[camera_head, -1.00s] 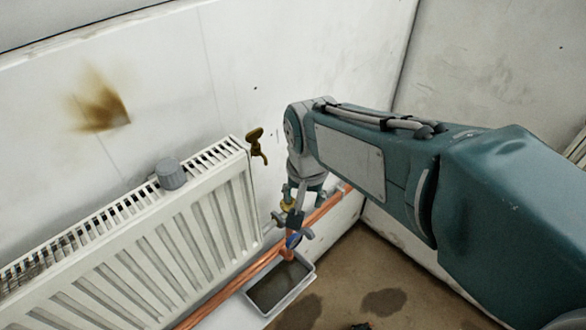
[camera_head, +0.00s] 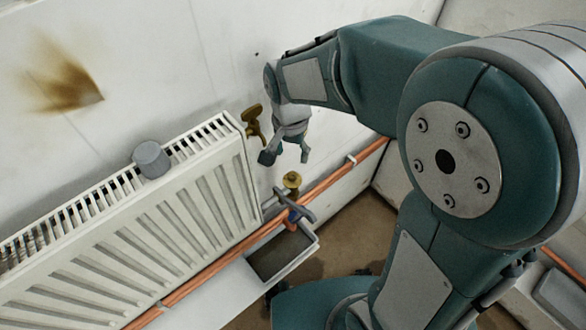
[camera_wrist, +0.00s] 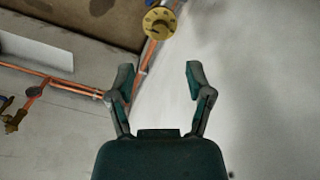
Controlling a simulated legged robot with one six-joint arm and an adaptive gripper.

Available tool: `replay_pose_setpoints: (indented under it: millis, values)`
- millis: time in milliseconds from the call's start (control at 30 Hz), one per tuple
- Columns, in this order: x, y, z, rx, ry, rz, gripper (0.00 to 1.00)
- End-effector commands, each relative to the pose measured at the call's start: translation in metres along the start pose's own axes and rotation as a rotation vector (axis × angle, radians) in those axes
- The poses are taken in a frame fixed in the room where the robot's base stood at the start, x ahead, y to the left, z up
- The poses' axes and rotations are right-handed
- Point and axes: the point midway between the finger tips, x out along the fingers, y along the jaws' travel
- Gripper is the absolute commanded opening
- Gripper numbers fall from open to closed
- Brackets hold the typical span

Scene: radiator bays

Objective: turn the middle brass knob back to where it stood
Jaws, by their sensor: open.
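A round brass knob (camera_head: 291,180) stands on the copper pipework just right of the radiator's end. The wrist view shows its face (camera_wrist: 159,22) at the top, with dark marks whose setting I cannot read. My gripper (camera_head: 285,155) hangs above the knob, apart from it, fingers spread. In the wrist view, the open gripper (camera_wrist: 160,74) has nothing between its fingertips, and the knob lies beyond them. A brass tap (camera_head: 254,122) sticks out of the wall, close to the left of my gripper. Which brass piece is the middle one is not clear.
The white radiator (camera_head: 130,235) carries a grey cap (camera_head: 151,159). A copper pipe (camera_head: 335,178) runs along the wall. A grey-handled valve (camera_head: 293,216) with blue and red parts sits below the knob, over a tray (camera_head: 317,244).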

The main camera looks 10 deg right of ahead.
Motion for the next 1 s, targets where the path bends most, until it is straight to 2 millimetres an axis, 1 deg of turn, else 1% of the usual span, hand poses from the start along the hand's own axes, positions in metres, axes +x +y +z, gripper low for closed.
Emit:
replay_pose_setpoints:
  millis: [33, 200, 300, 400, 533, 800, 833, 867, 900, 967, 1000]
  values:
    - [0.011, 0.001, 0.001, 0.0, -0.004, 0.005, 0.67]
    - [0.043, 0.001, 0.001, 0.0, -0.004, 0.004, 0.67]
    - [0.059, 0.002, 0.0, 0.0, -0.003, 0.003, 0.67]
    - [0.071, 0.001, 0.0, 0.0, -0.003, 0.002, 0.67]
    - [0.08, 0.001, 0.0, -0.001, -0.001, 0.001, 0.67]
    - [0.081, 0.0, 0.0, -0.001, 0.0, 0.0, 0.67]
    - [0.081, 0.0, 0.0, -0.001, 0.0, 0.0, 0.58]
    - [0.081, 0.0, 0.0, -0.001, 0.0, 0.0, 0.44]
    - [0.081, 0.0, 0.0, -0.001, 0.0, 0.0, 0.26]
    - [0.081, 0.0, 0.0, -0.001, 0.0, 0.0, 0.0]
    - [0.081, 0.0, 0.0, -0.001, 0.0, 0.0, 0.0]
